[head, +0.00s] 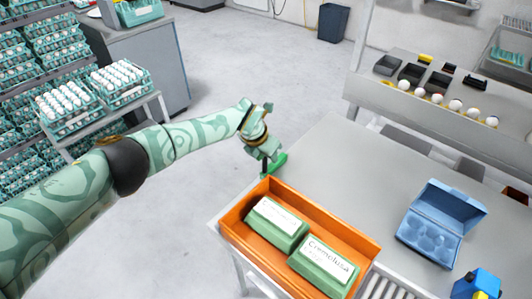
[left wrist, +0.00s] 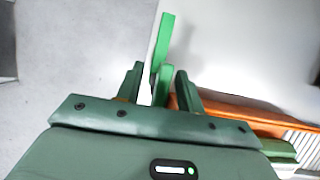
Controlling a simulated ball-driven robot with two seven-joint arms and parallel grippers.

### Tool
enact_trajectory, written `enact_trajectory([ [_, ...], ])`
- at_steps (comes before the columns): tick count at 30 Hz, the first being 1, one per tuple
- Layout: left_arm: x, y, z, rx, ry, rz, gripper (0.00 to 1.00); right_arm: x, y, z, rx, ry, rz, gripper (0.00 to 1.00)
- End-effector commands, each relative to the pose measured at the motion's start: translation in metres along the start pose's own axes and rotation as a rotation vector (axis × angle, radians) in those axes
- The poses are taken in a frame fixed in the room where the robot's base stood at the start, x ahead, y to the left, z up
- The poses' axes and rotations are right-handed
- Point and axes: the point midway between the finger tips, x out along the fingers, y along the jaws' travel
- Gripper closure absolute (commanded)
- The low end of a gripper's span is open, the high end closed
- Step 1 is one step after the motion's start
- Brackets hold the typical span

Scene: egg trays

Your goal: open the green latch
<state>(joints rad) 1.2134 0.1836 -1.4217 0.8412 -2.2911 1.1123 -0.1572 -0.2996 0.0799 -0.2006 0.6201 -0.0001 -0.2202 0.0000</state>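The bright green latch (head: 277,164) is at the left edge of the grey table, beside the far-left corner of the orange tray (head: 232,221). In the left wrist view the latch (left wrist: 162,45) is a long upright bar, its lower part reaching between my fingers. My left gripper (head: 264,152) is over the latch in the head view. In the wrist view its two dark green fingers (left wrist: 158,85) are apart, one on each side of the latch, with a gap visible; whether either touches it is unclear. My right gripper is not in view.
The orange tray holds two green egg cartons (head: 325,265) with white labels. An open blue carton (head: 440,222) stands to the right on the table. A shelf (head: 428,110) with several eggs lies behind. The table middle is clear. Racks of egg trays stand at far left.

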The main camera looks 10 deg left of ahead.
Motion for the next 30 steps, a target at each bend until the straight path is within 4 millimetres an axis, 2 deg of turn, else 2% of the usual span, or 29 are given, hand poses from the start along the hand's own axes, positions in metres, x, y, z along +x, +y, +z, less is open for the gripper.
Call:
enact_trajectory([
  [5,0.000,0.000,-0.001,0.000,0.002,0.000,0.63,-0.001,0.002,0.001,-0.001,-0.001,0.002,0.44],
  [8,-0.008,0.001,0.000,0.000,0.001,0.001,0.63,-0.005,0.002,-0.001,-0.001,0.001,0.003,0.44],
  [11,-0.027,0.001,0.002,0.002,-0.001,0.001,0.63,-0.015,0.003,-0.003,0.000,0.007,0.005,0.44],
  [15,-0.065,0.001,0.003,0.003,-0.003,0.002,0.63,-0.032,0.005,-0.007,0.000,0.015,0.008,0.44],
  [21,-0.116,0.001,0.002,0.003,-0.002,0.002,0.63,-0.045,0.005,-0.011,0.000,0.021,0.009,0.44],
  [25,-0.141,0.001,0.001,0.002,-0.001,0.002,0.63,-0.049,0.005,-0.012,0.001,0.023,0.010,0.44],
  [30,-0.159,0.001,0.000,0.000,0.001,0.000,0.63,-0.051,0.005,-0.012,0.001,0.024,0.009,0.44],
])
